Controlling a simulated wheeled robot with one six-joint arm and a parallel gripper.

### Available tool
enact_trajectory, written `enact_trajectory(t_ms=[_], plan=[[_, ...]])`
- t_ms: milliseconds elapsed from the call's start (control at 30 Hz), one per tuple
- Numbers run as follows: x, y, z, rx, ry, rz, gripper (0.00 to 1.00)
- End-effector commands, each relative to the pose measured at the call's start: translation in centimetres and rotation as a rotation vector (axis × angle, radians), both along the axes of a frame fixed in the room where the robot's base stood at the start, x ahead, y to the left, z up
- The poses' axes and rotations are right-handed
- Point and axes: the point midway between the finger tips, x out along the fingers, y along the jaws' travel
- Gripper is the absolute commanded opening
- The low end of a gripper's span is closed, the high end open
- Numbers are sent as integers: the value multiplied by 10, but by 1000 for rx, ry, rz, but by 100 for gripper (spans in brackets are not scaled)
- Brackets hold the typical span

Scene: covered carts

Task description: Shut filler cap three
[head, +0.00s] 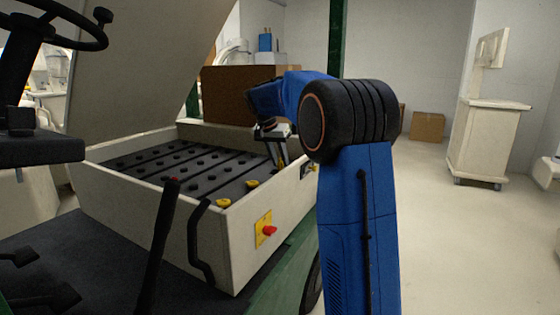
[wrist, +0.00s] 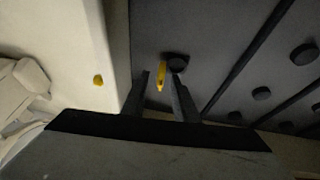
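The battery bay (head: 140,190) of the cart stands open in the head view, with rows of dark round caps on its batteries. In the wrist view a yellow cap (wrist: 161,76) stands raised, seen nearly edge-on, beside a dark round filler opening (wrist: 177,62). My gripper (wrist: 162,76) is open, with a finger on each side of the yellow cap in the picture; contact cannot be told. In the head view my gripper (head: 281,158) points down into the bay's far right side. Two more yellow caps (head: 252,184) (head: 223,203) show near the front. No numbers are readable.
The raised cover (head: 135,70) leans over the bay's left side. A red knob on a yellow plate (head: 266,230) is on the front wall. A black lever (head: 160,240) and steering wheel (head: 60,15) stand at left. Floor at right is clear before a white cabinet (head: 485,140).

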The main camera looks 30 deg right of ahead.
Motion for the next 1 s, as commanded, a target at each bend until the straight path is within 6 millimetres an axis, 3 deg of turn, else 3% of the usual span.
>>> enact_trajectory(t_ms=[267, 400, 767, 1000], plan=[[0, -1, -1, 0, 0, 0, 27], [0, -1, -1, 0, 0, 0, 0], [2, 0, -1, -12, 21, 1, 0], [8, 4, -2, -70, 121, 1, 0]])
